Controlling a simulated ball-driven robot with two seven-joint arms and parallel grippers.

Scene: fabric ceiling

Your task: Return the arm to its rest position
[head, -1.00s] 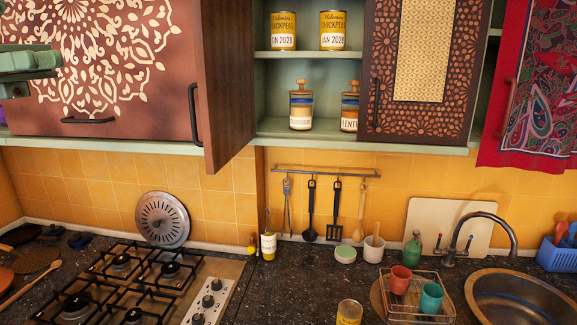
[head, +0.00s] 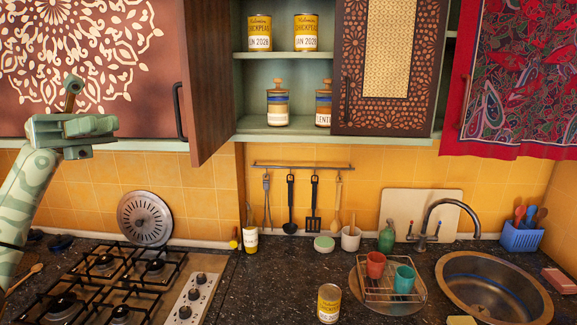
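My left arm comes in from the left edge, and my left gripper (head: 88,128) is raised in front of the patterned cabinet door (head: 75,70), above the hob. It is seen from the side; I see nothing held in it, and the gap between its fingers cannot be made out. My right gripper is not in view. A chickpea can (head: 329,303) stands upright on the dark counter, left of the dish rack.
Two chickpea cans (head: 259,33) and two jars (head: 278,106) stand in the open cabinet, beside an open door (head: 208,80). Below are the hob (head: 130,285), a dish rack (head: 392,284) with two cups, and the sink (head: 490,290). The counter around the can is mostly clear.

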